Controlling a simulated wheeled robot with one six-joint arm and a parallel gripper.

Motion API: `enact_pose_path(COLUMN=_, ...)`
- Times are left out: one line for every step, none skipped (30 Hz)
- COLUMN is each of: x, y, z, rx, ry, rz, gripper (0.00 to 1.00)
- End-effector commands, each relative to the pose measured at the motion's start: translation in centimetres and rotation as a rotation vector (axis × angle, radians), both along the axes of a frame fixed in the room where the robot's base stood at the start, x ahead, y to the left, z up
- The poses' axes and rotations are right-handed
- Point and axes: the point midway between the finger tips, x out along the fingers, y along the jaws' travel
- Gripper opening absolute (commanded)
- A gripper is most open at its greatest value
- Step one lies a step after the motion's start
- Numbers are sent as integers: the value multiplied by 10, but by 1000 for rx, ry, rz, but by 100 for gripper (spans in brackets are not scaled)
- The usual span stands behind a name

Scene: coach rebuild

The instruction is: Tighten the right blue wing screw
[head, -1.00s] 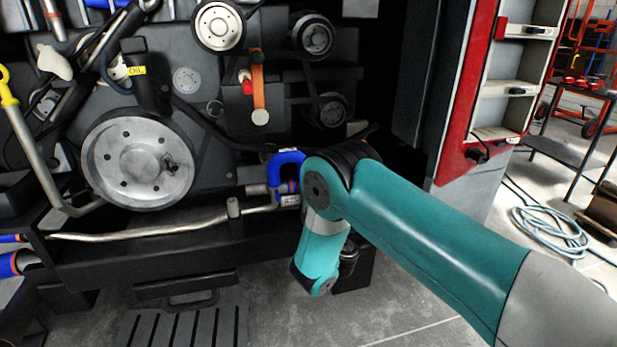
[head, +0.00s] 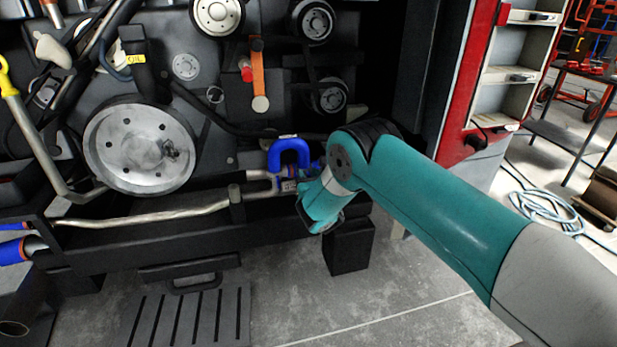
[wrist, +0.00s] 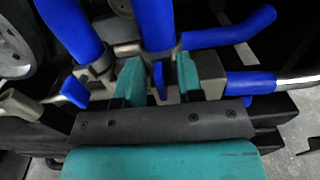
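In the wrist view, a small blue wing screw (wrist: 159,80) stands between the two teal fingers of my gripper (wrist: 160,72). The fingers are open, one on each side of it, with a gap showing on both sides. A second blue wing screw (wrist: 75,92) is further left, beside the left finger. Both are by metal fittings under thick blue hoses. In the head view, a blue U-shaped hose (head: 288,146) stands on the pipe fittings; my arm hides the right screw and most of the gripper there.
A blue-sleeved pipe (wrist: 248,83) lies right of the fingers, and a blue hose (wrist: 232,28) rises above it. In the head view, a large grey pulley (head: 140,148) is to the left and a red-edged cabinet (head: 462,100) to the right. The floor below is mostly open.

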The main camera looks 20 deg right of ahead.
Motion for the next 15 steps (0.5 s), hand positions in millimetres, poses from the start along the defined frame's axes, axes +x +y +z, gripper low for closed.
enact_pose_path(x=0, y=0, z=0, rx=0, ry=0, rz=0, gripper=34)
enact_pose_path(x=0, y=0, z=0, rx=0, ry=0, rz=0, gripper=34)
enact_pose_path(x=0, y=0, z=0, rx=0, ry=0, rz=0, gripper=34)
enact_pose_path(x=0, y=0, z=0, rx=0, ry=0, rz=0, gripper=34)
enact_pose_path(x=0, y=0, z=0, rx=0, ry=0, rz=-1, gripper=29)
enact_pose_path(x=0, y=0, z=0, rx=0, ry=0, rz=-1, gripper=20)
enact_pose_path(x=0, y=0, z=0, rx=0, ry=0, rz=-1, gripper=13)
enact_pose_path(x=0, y=0, z=0, rx=0, ry=0, rz=-1, gripper=6)
enact_pose_path(x=0, y=0, z=0, rx=0, ry=0, rz=-1, gripper=0)
enact_pose_path(x=0, y=0, z=0, rx=0, ry=0, rz=-1, gripper=0)
enact_pose_path(x=0, y=0, z=0, rx=-1, ry=1, rz=-1, gripper=0)
enact_pose_path(x=0, y=0, z=0, rx=0, ry=0, rz=-1, gripper=0)
enact_pose_path(x=0, y=0, z=0, rx=0, ry=0, rz=-1, gripper=0)
enact_pose_path(x=0, y=0, z=0, rx=0, ry=0, rz=-1, gripper=0)
enact_pose_path(x=0, y=0, z=0, rx=2, ry=0, rz=-1, gripper=0)
